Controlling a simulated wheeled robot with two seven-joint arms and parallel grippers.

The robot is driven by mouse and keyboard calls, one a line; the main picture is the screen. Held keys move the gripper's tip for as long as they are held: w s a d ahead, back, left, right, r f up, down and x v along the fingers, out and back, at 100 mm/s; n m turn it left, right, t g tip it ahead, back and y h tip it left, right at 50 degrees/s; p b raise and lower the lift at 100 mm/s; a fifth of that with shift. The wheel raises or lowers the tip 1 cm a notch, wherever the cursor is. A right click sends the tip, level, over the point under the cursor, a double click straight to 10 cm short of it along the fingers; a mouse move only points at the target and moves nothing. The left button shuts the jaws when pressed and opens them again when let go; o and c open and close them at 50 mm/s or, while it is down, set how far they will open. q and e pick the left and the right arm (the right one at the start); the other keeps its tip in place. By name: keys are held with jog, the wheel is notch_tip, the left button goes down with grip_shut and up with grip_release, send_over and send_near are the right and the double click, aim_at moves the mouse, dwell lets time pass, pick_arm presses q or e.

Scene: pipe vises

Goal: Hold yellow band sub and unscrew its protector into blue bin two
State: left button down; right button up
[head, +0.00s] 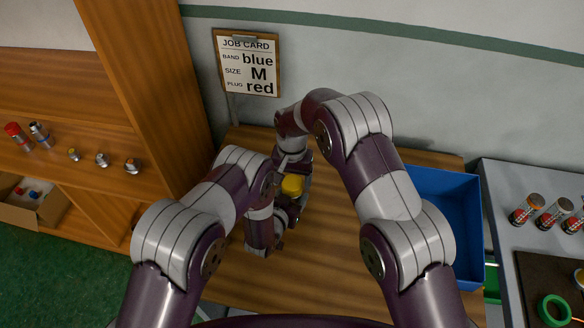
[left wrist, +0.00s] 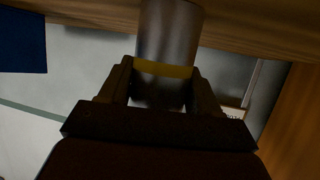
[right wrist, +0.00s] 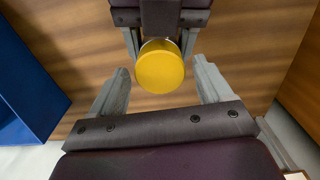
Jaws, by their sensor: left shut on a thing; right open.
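The sub is a grey metal cylinder with a yellow band (left wrist: 165,69) in the left wrist view. My left gripper (left wrist: 165,85) is shut around it near the band. The yellow round protector (right wrist: 160,66) faces the right wrist camera, with the left gripper's fingers behind it. It also shows between my arms in the head view (head: 292,185). My right gripper (right wrist: 160,80) is open, its fingertips on either side of the protector with gaps showing. In the head view, my arms hide most of both grippers. A blue bin (head: 478,225) stands right of my right arm, partly covered; no number shows.
The wooden table (head: 335,270) is bare in front. A job card (head: 248,65) hangs on the wall. A wooden shelf (head: 100,185) at left holds several small fittings. A grey bench (head: 500,205) at right holds banded cylinders and a green ring (head: 554,309).

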jog(key=shift+f, duration=0.85)
jog(key=shift+c, duration=0.4)
jog(key=c, duration=1)
jog(key=n, duration=0.2)
jog(key=shift+n, duration=0.4)
jog(key=shift+r, duration=0.2)
jog(key=shift+r, duration=0.9)
